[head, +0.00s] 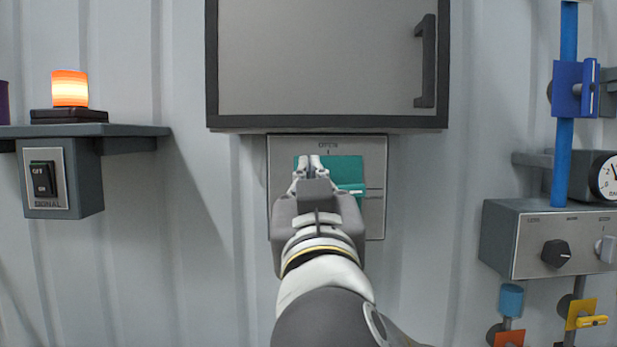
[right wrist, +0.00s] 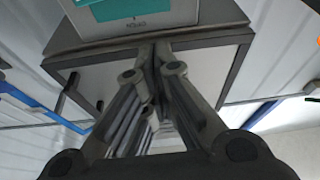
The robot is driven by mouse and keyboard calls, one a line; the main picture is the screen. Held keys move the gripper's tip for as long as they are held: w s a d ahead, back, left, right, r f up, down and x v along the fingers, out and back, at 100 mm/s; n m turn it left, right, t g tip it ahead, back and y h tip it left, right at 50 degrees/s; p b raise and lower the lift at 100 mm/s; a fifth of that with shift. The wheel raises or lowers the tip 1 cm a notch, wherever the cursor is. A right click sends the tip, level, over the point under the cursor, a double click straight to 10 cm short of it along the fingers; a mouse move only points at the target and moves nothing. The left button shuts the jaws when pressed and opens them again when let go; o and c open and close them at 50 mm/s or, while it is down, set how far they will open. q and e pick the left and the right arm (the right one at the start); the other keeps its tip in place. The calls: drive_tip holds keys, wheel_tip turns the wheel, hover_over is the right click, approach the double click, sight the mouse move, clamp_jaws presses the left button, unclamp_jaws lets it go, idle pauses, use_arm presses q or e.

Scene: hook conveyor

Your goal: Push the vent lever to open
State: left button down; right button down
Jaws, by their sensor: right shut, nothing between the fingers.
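The vent panel (head: 374,220) is a pale metal plate on the wall, marked OPEN at its top. A teal vent part (head: 345,168) shows on it, with a narrow teal bar pointing right beside a line on the plate; I take this to be the lever. My right gripper (head: 315,160) is shut and empty in front of the teal part and hides its left and lower portions. Contact cannot be told. In the right wrist view, the teal part (right wrist: 122,9) lies beyond the shut fingertips (right wrist: 155,45). My left gripper is not in view.
A framed cabinet door (head: 310,60) with a dark handle (head: 427,60) is just above the panel. A shelf (head: 120,131) with an orange lamp (head: 70,88) and signal switch (head: 43,179) is left. A knob box (head: 530,240) and blue pipe (head: 562,160) are right.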

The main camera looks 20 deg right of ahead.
drive_tip(key=r+p+x, duration=0.1)
drive_tip(key=p+x, duration=0.5)
drive_tip(key=x, duration=0.4)
wheel_tip(320, 180, down, 5)
drive_tip(key=shift+s+d+r+p, duration=0.1)
drive_tip(key=shift+d+p, duration=0.05)
drive_tip(key=shift+p, duration=0.85)
